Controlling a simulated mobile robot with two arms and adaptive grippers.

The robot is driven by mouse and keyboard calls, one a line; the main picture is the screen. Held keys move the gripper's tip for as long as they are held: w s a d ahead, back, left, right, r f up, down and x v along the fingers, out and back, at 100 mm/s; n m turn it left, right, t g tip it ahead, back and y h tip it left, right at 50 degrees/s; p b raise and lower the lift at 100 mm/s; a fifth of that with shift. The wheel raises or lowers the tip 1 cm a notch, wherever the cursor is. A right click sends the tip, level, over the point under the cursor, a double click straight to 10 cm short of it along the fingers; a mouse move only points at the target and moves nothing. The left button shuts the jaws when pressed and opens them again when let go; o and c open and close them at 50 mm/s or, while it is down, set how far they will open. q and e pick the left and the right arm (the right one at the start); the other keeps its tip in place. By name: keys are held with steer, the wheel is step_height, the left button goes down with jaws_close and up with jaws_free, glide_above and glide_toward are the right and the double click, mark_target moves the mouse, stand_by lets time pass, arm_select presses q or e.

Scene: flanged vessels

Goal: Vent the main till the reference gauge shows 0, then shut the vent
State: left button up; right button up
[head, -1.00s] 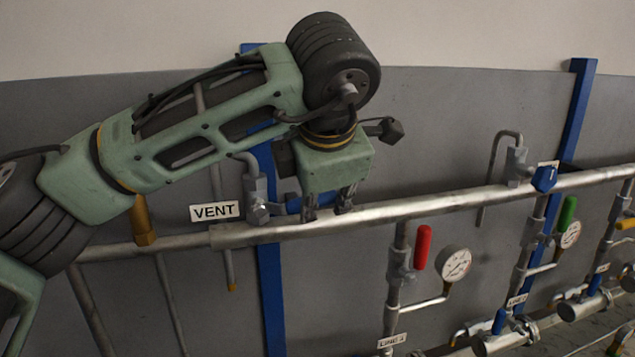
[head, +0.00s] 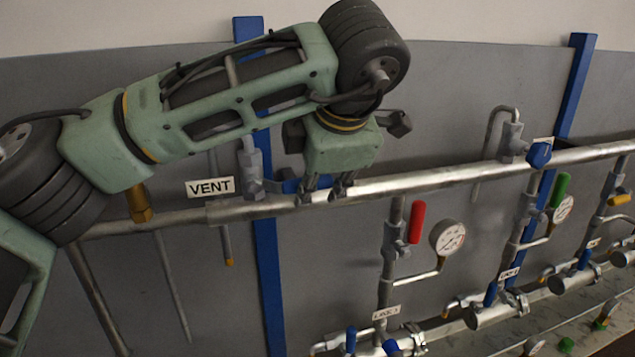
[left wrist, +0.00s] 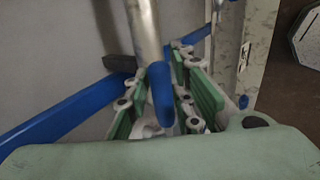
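The VENT label (head: 210,187) hangs on the upper silver main pipe (head: 430,183). Just right of it is the vent valve (head: 252,168), with a blue handle (head: 288,186) reaching toward my left gripper (head: 324,190). In the head view its fingers are apart, pointing down at the pipe. In the left wrist view a blue handle (left wrist: 161,95) lies between the green finger pads (left wrist: 168,105), with gaps visible; I cannot tell whether it touches either. A round white gauge (head: 447,237) stands beside a red handle; its reading is too small to tell, and no reference label is legible. My right gripper is out of view.
Another gauge (head: 563,209) stands beside a green handle (head: 561,190). A blue knob valve (head: 539,154) sits on the main pipe at right. Blue posts (head: 268,270) stand against the grey wall. Lower pipes and valves crowd the bottom right.

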arm_select(q)
steer(key=shift+o, duration=1.4)
steer(key=shift+f, duration=0.1)
steer(key=v, duration=1.2)
